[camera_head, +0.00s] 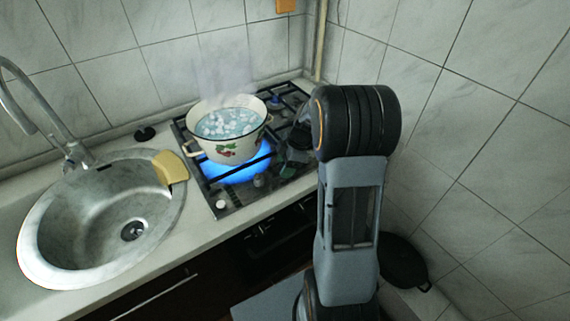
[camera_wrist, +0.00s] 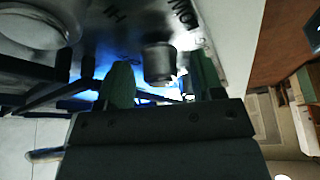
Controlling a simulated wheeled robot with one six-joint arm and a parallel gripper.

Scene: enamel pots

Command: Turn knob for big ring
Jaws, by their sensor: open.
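A cream enamel pot (camera_head: 196,150) with a painted fruit motif and bubbling, steaming water stands on the gas stove (camera_head: 228,207). A large blue flame (camera_head: 240,171) burns under it. Small knobs, including a pale one (camera_head: 220,204), sit along the stove's front edge. In the wrist view, a grey metal knob (camera_wrist: 158,62) on the lettered steel panel shows between the two green fingers of my gripper (camera_wrist: 163,64). The fingers are open, with a gap visible on both sides of the knob. In the head view my wrist largely hides the gripper over the stove's right part.
A round steel sink (camera_head: 60,238) with a yellow sponge (camera_head: 170,167) on its rim is left of the stove. A tiled wall (camera_head: 480,130) stands close on the right. A dark lidded pot (camera_head: 403,262) is low at the right.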

